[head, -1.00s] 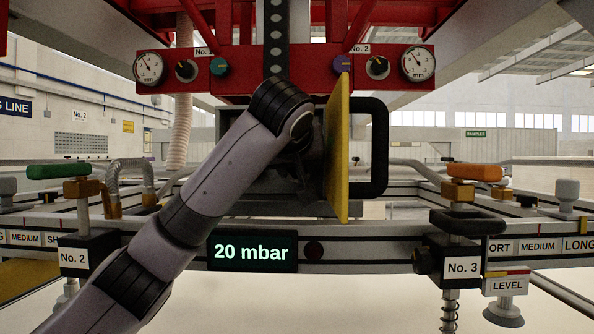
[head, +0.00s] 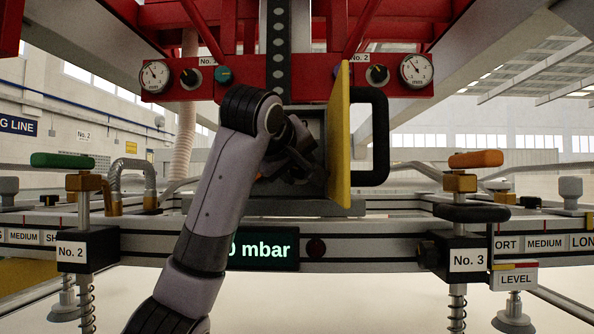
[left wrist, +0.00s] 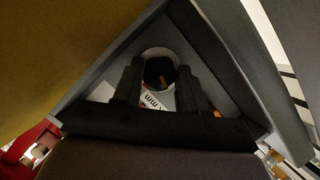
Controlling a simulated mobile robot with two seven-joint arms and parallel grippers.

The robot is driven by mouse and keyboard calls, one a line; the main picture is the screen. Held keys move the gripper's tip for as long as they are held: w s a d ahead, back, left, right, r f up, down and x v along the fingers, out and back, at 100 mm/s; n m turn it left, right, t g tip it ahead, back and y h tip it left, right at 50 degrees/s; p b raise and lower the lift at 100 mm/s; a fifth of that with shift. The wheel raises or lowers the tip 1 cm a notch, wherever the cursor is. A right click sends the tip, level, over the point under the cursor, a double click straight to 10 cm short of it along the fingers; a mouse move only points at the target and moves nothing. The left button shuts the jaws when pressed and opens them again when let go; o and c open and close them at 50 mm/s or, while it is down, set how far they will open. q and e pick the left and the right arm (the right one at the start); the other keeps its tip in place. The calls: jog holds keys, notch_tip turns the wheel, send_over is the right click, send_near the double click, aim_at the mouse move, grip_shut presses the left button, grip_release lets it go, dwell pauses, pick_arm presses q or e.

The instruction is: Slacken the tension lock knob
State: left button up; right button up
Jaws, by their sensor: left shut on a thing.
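A dark round knob (left wrist: 158,72), which I take to be the tension lock knob, sits in front of a pale round patch in the left wrist view. My left gripper (left wrist: 159,84) has its two dark fingers on either side of it and is shut on it. In the head view my left gripper (head: 300,158) reaches into a dark grey open box (head: 312,119), left of its yellow door (head: 340,140). The knob is hidden there behind my arm and gripper. A white label (left wrist: 152,101) with partly covered letters shows between the fingers. My right gripper is not in view.
The yellow door stands open beside my gripper, with a black handle loop (head: 381,137) to its right. A red beam (head: 300,78) with gauges and small knobs is above. Green (head: 62,160) and orange (head: 475,159) levers stand left and right on the frame.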

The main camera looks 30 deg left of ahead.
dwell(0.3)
pick_arm(q)
jog(key=o, duration=0.8)
jog(key=shift+b+v, duration=0.6)
jog(key=shift+v, duration=3)
